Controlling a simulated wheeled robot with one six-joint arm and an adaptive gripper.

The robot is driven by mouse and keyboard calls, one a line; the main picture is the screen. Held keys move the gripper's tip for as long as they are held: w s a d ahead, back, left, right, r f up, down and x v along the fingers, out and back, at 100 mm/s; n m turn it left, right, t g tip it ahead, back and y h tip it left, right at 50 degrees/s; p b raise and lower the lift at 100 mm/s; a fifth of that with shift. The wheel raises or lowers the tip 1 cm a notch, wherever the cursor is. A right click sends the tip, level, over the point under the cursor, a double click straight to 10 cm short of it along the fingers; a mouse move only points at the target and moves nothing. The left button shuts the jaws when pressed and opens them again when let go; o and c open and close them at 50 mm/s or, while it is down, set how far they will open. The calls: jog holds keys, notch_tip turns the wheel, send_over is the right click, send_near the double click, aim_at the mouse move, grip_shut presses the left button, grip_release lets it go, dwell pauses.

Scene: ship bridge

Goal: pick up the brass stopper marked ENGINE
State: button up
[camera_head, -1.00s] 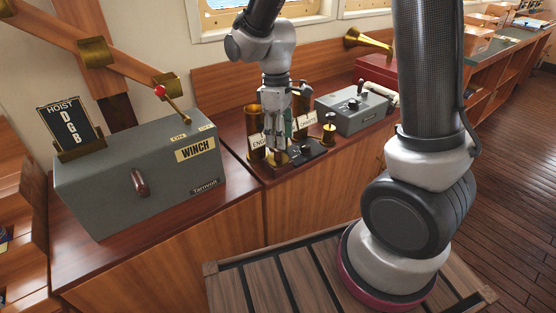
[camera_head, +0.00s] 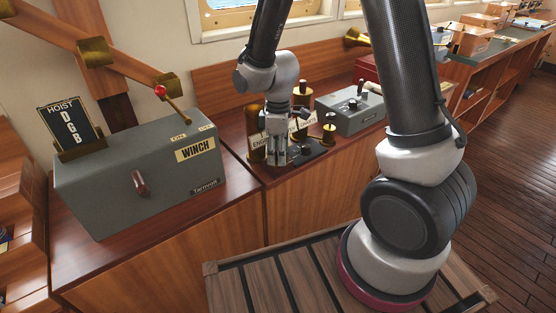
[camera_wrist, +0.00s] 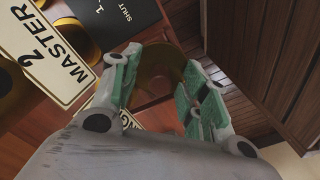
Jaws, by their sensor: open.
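My gripper (camera_head: 272,157) is open and points down over the front of the console in the head view. In the wrist view its green-padded fingers (camera_wrist: 160,92) stand apart. A dull brass round piece (camera_wrist: 157,62) shows between and beyond them; I cannot tell whether it is the stopper or a pipe. In the head view a tall brass cylinder (camera_head: 256,133) stands just left of and behind my gripper. No stopper marked ENGINE can be made out clearly.
A plate reading MASTER 2 (camera_wrist: 45,60) and a black SHUT panel (camera_wrist: 120,20) are close by. A small brass knobbed piece (camera_head: 329,132) stands right of my gripper. The grey winch box (camera_head: 140,185) is left, a grey control box (camera_head: 350,111) right.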

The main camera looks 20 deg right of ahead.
grip_shut()
